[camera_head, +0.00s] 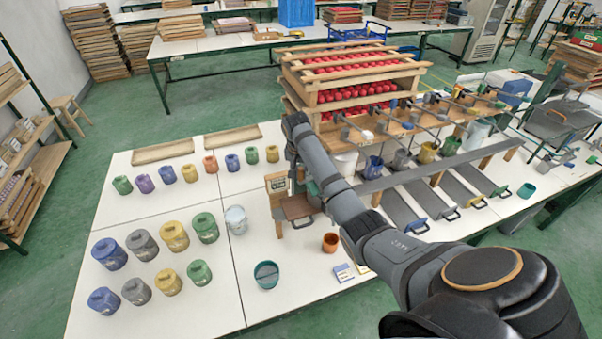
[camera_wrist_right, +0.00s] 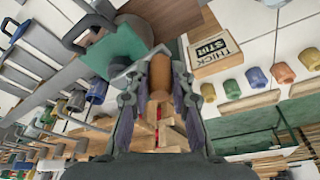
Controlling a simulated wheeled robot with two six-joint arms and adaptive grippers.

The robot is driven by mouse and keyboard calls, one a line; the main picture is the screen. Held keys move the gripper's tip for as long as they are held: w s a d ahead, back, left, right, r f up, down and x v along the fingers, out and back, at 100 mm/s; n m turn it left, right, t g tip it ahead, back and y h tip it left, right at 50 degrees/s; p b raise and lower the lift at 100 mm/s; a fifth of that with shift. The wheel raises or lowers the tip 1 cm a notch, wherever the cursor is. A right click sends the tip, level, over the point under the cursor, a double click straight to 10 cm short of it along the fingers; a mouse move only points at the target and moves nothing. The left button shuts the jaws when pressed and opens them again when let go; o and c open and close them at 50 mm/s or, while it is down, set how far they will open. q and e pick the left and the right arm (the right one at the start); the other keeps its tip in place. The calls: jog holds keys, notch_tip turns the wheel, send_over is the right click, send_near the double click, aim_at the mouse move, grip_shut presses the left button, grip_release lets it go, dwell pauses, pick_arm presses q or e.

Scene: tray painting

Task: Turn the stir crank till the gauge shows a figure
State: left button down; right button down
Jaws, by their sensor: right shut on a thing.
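My right gripper (camera_wrist_right: 159,92) is shut on an orange-brown upright handle (camera_wrist_right: 160,72) in the wrist view, with a finger on each side. A grey metal crank arm (camera_wrist_right: 139,67) meets the handle beside a teal-green surface (camera_wrist_right: 112,50). A wooden block with a white plate (camera_wrist_right: 213,50) stands near it. The plate reads "STIR" and "THICK", and I make out no numeral on it. In the head view the wooden stir stand (camera_head: 277,207) is left of my right arm, which hides the handle and fingertips. My left gripper is not in view.
Several lidded paint pots (camera_head: 174,236) stand at left on the white table (camera_head: 225,300). A teal cup (camera_head: 266,275) and an orange cup (camera_head: 330,242) stand in front. Grey troughs (camera_head: 432,201) and wooden racks of red balls (camera_head: 352,73) lie behind and right of my arm.

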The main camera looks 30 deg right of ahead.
jog(key=w+d+b, duration=0.1)
jog(key=w+b, duration=0.1)
jog(key=w+d+b, duration=0.2)
jog(key=b, duration=0.1)
jog(key=w+d+b, duration=0.2)
jog(key=w, duration=0.1)
jog(key=shift+d+f, duration=0.2)
jog(key=shift+f, duration=0.1)
jog(key=shift+w+d+b, duration=0.1)
jog(key=shift+d+b, duration=0.2)
jog(key=shift+b, duration=0.25)
jog(key=shift+d+r, duration=0.15)
jog(key=shift+d, duration=0.1)
